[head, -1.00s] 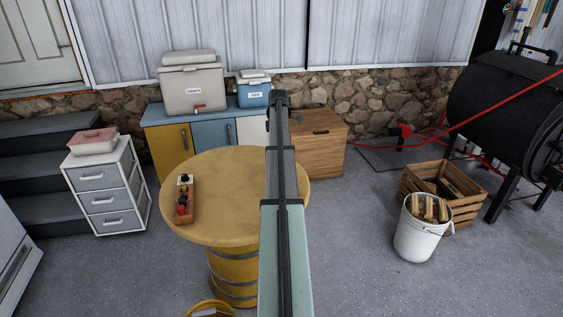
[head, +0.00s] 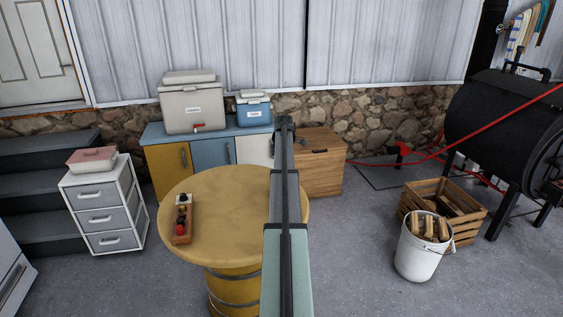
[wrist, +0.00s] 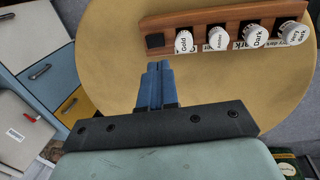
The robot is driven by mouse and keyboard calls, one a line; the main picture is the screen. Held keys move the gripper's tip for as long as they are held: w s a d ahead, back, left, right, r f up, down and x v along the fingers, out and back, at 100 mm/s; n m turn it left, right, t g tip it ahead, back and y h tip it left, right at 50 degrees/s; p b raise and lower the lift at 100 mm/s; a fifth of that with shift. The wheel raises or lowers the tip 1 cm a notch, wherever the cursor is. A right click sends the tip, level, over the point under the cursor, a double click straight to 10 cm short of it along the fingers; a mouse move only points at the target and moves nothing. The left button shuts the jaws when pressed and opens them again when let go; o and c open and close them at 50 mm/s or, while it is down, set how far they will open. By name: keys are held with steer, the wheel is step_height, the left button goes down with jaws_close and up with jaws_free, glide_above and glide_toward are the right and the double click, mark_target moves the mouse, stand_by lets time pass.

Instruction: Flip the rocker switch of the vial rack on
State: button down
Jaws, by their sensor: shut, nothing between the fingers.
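The vial rack is a narrow brown wooden rack (head: 181,238) on the left part of the round yellow table. In the wrist view the rack (wrist: 208,17) lies across the top and holds several vials with white labelled tops, such as Gold (wrist: 184,41) and Dark (wrist: 255,37). A small black square, seemingly the rocker switch (wrist: 155,41), sits at the rack's left end there; its position, on or off, cannot be told. My gripper (wrist: 160,66) is shut and empty, its blue fingertips just below the switch in the picture. The gap in height and depth is unclear.
The round yellow table (head: 235,195) is otherwise bare. Behind it stand a low cabinet (head: 212,152) with two coolers and a wooden chest (head: 320,165). A white drawer unit (head: 103,215) is at left. A bucket of wood (head: 420,258), a crate (head: 470,225) and a black barrel stove (head: 490,115) are at right.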

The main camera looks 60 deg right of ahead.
steer(key=f, duration=0.3)
steer(key=w+d+f, duration=0.1)
steer(key=f, duration=0.5)
steer(key=shift+w+d+f, duration=0.15)
steer(key=shift+f, duration=0.15)
